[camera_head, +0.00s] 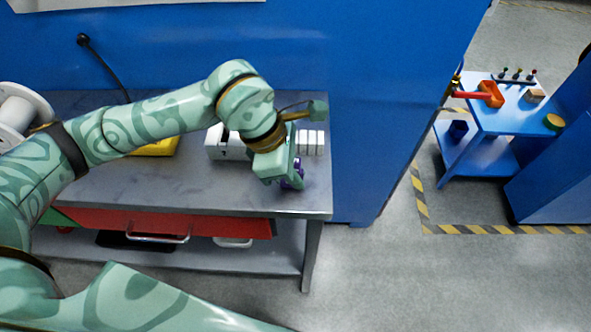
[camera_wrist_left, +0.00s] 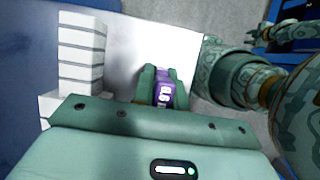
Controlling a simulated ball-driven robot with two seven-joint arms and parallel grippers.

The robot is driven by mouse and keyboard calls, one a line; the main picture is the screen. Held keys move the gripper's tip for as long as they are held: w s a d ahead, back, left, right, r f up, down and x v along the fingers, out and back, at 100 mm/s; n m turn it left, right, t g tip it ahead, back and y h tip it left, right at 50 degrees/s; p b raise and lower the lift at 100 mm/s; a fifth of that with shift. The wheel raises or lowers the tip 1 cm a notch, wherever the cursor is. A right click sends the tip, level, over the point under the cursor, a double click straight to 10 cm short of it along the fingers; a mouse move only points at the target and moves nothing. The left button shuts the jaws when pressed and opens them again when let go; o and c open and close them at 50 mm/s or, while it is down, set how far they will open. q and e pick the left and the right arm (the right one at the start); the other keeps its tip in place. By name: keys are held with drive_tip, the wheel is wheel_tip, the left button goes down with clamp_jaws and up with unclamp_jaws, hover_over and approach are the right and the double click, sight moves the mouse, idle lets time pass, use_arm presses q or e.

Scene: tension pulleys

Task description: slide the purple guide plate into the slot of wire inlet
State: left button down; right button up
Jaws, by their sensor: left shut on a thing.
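The purple guide plate (camera_head: 297,172) shows in the head view beside my left gripper (camera_head: 291,184), above the right end of the grey bench. The gripper hides most of it. In the left wrist view the purple plate (camera_wrist_left: 164,82) sits between the two green fingers of my left gripper (camera_wrist_left: 163,92), which is shut on it. A white unit (camera_head: 222,145) with a row of white blocks (camera_head: 312,143) stands on the bench behind the gripper; the blocks also show in the wrist view (camera_wrist_left: 80,50). I cannot make out the wire inlet's slot.
The grey bench (camera_head: 150,190) is clear at its front, with a red drawer (camera_head: 165,223) below. A yellow object (camera_head: 157,148) and a white spool (camera_head: 18,115) are at the left. A blue wall (camera_head: 390,80) stands behind. A blue cart (camera_head: 515,115) is far right.

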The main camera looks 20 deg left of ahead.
use_arm(q)
drive_tip(key=shift+f, duration=0.15)
drive_tip(key=c, duration=1.4)
unclamp_jaws()
drive_tip(key=shift+b, duration=0.3)
drive_tip(key=p+v, duration=0.4)
drive_tip(key=v, duration=1.2)
drive_tip(key=shift+r, duration=0.2)
